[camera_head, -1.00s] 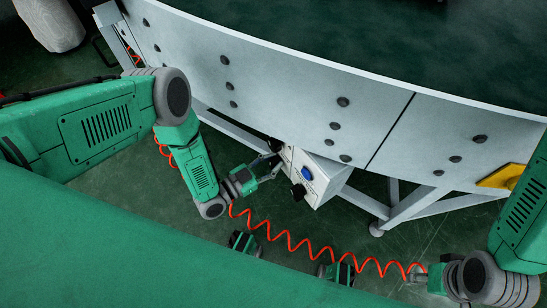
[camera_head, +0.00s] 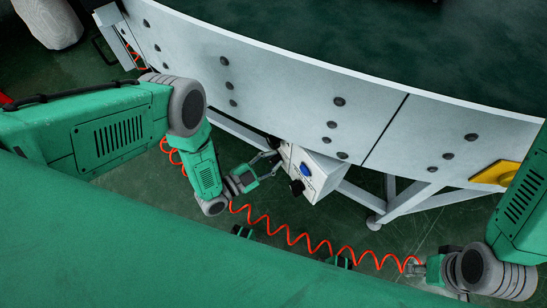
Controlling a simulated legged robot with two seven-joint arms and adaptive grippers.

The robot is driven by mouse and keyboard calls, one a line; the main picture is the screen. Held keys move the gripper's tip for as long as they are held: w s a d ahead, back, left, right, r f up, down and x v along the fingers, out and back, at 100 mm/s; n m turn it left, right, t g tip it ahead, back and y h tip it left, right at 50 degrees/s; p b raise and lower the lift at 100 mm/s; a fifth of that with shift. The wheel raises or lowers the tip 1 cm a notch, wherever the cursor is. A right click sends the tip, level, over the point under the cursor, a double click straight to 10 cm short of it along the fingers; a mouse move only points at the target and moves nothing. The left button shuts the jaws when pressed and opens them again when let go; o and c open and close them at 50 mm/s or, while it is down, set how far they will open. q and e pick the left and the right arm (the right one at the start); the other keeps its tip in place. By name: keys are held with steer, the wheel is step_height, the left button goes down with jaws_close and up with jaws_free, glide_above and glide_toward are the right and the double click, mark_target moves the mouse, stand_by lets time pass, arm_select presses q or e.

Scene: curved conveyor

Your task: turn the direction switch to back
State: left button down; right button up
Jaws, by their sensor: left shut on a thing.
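A white control box (camera_head: 322,178) hangs below the curved conveyor's side panel. Its face carries a blue button (camera_head: 305,170) and a black knob (camera_head: 297,187) at the lower end. My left gripper (camera_head: 273,156) is at the box's upper left end, shut on a dark switch there. The fingers hide most of that switch, so I cannot read its position or its label. My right gripper (camera_head: 416,269) is low at the right, far from the box, small and partly against its own arm; its finger opening is unclear.
The conveyor's panel (camera_head: 290,95) curves across the top above the box. Support legs (camera_head: 405,207) stand right of the box. A coiled orange cable (camera_head: 290,236) crosses in front of the dark floor. A yellow part (camera_head: 494,174) is on the panel at the right.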

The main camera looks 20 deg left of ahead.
arm_select(q)
steer(key=shift+s+f, duration=0.1)
steer(key=shift+s, duration=0.05)
steer(key=c, duration=1.5)
jaws_free()
steer(key=v, duration=1.2)
steer(key=shift+a, duration=0.1)
